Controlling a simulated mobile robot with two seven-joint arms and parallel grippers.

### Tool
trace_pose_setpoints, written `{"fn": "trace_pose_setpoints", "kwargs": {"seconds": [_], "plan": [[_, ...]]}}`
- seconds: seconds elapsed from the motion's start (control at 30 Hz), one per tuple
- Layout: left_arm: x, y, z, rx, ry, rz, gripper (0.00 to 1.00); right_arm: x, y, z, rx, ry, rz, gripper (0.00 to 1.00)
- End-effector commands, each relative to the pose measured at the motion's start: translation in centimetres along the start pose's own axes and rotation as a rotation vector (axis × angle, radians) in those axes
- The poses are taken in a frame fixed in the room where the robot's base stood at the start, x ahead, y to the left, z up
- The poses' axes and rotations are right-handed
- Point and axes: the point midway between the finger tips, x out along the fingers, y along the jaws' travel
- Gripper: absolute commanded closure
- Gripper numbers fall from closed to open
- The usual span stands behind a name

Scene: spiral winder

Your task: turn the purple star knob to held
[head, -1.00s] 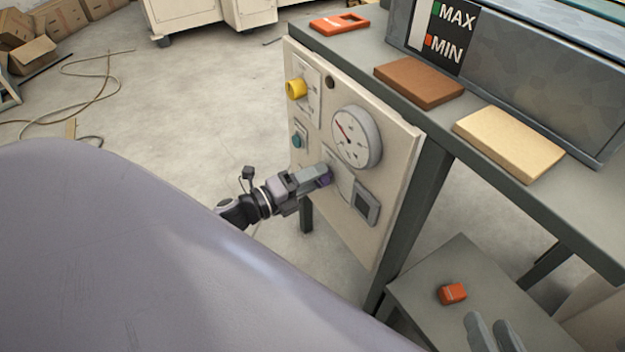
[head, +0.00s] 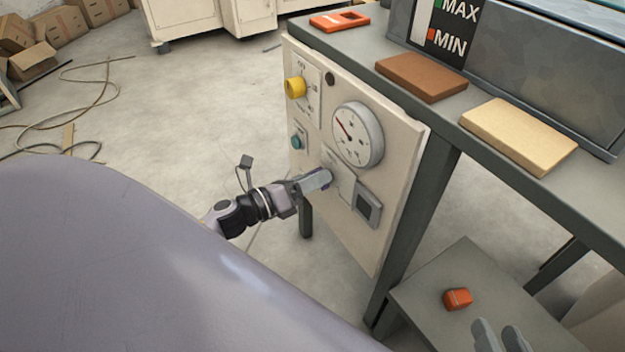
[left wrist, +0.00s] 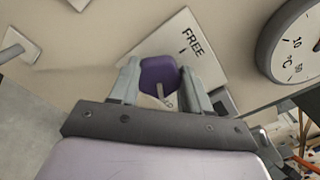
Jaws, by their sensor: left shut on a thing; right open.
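The purple star knob (left wrist: 159,75) sits on a white plate on the cream panel, between the two fingers of my left gripper (left wrist: 161,80). The fingers are shut on it. A pale pointer mark on the knob faces the lower edge of the left wrist view, beside a partly hidden label. The word FREE (left wrist: 193,41) reads clearly on the plate, up and right of the knob. In the head view my left gripper (head: 318,180) covers most of the knob. My right gripper (head: 498,338) is open and empty at the bottom right, partly cut off.
The cream panel (head: 385,235) also carries a yellow knob (head: 295,88), a round gauge (head: 357,135), a teal button (head: 297,142) and a grey switch (head: 367,206). An orange block (head: 457,299) lies on a low grey table near my right gripper.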

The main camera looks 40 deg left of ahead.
Motion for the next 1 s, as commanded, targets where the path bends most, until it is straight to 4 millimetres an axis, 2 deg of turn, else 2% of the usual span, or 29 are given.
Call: {"fn": "trace_pose_setpoints", "kwargs": {"seconds": [0.4,0.43,0.5,0.83,1.0], "plan": [[-0.1,0.0,-0.1,0.015,0.003,0.001,0.83,0.0,0.1,-0.1,-0.002,0.003,0.002,0.57],[-0.1,0.0,-0.1,0.015,0.003,0.001,0.46,0.0,0.1,-0.1,-0.002,0.003,0.002,0.57],[-0.1,0.0,-0.1,0.014,0.003,0.001,0.27,0.0,0.1,-0.1,-0.002,0.004,0.002,0.57],[-0.2,0.0,0.0,0.01,0.002,0.001,0.27,0.0,0.0,-0.3,-0.001,0.006,0.0,0.57],[-1.9,0.0,0.0,0.009,0.003,0.003,0.27,0.0,-0.2,-0.5,0.009,0.002,-0.006,0.57]]}}
